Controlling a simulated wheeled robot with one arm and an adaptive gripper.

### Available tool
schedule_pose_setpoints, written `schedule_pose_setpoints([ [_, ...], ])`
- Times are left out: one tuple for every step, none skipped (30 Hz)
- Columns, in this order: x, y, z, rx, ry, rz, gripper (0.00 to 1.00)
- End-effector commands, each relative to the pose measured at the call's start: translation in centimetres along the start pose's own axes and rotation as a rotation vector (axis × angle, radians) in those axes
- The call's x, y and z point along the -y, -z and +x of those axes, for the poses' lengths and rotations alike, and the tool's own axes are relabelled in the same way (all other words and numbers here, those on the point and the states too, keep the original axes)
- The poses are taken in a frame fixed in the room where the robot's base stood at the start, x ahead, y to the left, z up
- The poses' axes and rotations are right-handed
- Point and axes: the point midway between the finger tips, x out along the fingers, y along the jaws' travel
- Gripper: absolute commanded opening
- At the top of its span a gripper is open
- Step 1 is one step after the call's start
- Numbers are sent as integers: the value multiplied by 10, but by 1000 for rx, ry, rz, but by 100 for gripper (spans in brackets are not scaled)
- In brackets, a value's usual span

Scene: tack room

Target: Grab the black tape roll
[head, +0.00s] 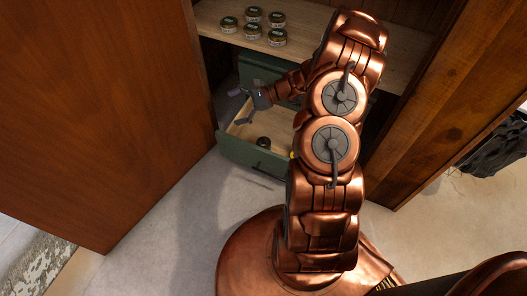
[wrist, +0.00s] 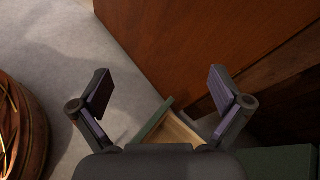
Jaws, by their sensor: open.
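A small dark round object (head: 263,142), which looks like the black tape roll, lies inside the open green drawer (head: 241,152), near its front wall. My gripper (head: 240,107) is above the left side of the drawer, up and to the left of the roll in the head view. Its jaws are spread wide with nothing between them. The wrist view shows the open gripper (wrist: 161,92) and a corner of the drawer (wrist: 158,118) below it; the roll is not visible there. My arm hides the right part of the drawer.
A yellow thing (head: 292,154) shows partly beside my arm at the drawer. Several small jars (head: 277,37) stand on the wooden shelf (head: 300,50) above. An open brown door (head: 90,100) stands at left, a wooden panel (head: 450,100) at right. The grey floor in front is clear.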

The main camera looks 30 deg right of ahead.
Motion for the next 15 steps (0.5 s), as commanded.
schedule_pose_setpoints([
  [-5,39,1,-4,43,50,100],
  [-5,55,-1,-7,69,76,100],
  [-5,77,-5,-12,104,108,100],
  [-6,94,-7,-16,130,134,100],
  [-8,111,-9,-20,154,160,100],
  [-10,133,-13,-25,189,193,100],
  [-12,150,-15,-29,213,219,100],
  [-16,167,-17,-33,237,246,100],
  [-20,189,-21,-40,269,279,100],
  [-24,205,-24,-44,293,302,100],
  [-28,220,-27,-49,315,326,100],
  [-33,240,-31,-56,344,357,100],
  [-37,253,-34,-62,366,376,100],
  [-40,266,-37,-67,385,394,100],
  [-46,282,-40,-73,407,419,100],
])
